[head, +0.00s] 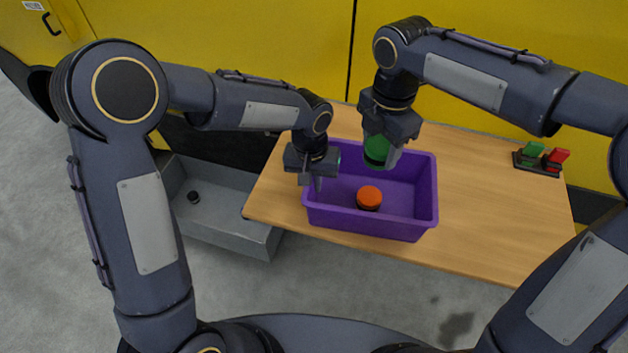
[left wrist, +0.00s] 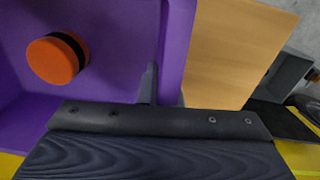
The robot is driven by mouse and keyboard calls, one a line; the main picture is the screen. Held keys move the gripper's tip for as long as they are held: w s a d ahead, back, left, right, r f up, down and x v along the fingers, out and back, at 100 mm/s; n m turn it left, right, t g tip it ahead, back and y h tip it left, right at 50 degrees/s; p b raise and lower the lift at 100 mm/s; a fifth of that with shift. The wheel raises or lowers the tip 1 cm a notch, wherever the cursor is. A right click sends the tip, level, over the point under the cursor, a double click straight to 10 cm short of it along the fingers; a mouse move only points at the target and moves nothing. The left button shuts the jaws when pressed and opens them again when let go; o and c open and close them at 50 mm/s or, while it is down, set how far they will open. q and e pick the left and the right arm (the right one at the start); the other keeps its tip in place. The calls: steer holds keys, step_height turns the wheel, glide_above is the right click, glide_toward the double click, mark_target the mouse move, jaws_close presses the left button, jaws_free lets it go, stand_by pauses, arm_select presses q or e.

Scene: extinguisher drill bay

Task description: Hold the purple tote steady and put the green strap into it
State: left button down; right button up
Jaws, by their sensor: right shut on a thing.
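The purple tote (head: 425,205) stands on the wooden table. My left gripper (head: 318,182) is at its left wall; in the left wrist view a dark finger (left wrist: 148,85) shows on the inner side of the purple wall (left wrist: 176,45). Whether the jaws press on the wall is unclear. The green strap, a green roll (head: 376,148) with a black band, is held in my right gripper (head: 385,150), above the back part of the tote. An orange roll (head: 369,196) with a black band lies on the tote floor; it also shows in the left wrist view (left wrist: 52,60).
A grey bin (head: 240,235) with a small dark thing (head: 193,197) in it stands left of the table (head: 480,215). A dark holder (head: 537,168) with green and red pieces sits at the right. Yellow cabinets stand behind.

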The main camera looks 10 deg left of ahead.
steer(key=shift+f, duration=4.9)
steer(key=o, duration=1.2)
step_height(320, 180, up, 12)
arm_select(q)
steer(key=c, duration=1.5)
jaws_free()
steer(key=shift+c, duration=0.2)
